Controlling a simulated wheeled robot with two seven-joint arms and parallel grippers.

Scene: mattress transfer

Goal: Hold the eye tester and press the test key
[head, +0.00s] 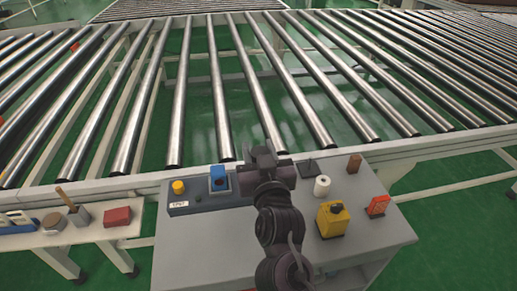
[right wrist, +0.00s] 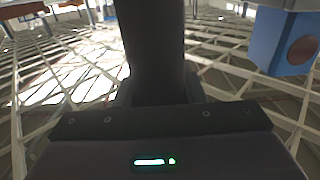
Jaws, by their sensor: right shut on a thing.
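My right gripper (head: 264,150) is over the grey workbench, at the back edge near the rollers. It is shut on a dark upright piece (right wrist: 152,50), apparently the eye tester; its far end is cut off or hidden. A dark console box (head: 205,202) with a pale label that seems to read TEST lies on the bench, left of the gripper. It carries a yellow round button (head: 178,186), probably the test key, and a blue block (head: 218,172). A blue block with a brown round face (right wrist: 290,50) shows in the right wrist view. My left gripper is not in view.
Right of my arm stand a white roll (head: 322,186), a yellow container (head: 332,219), a red-orange item (head: 377,206) and a brown block (head: 354,163). A small dark stand (head: 308,168) is behind the roll. A side table (head: 75,234) is at left. Rollers (head: 218,90) fill the back.

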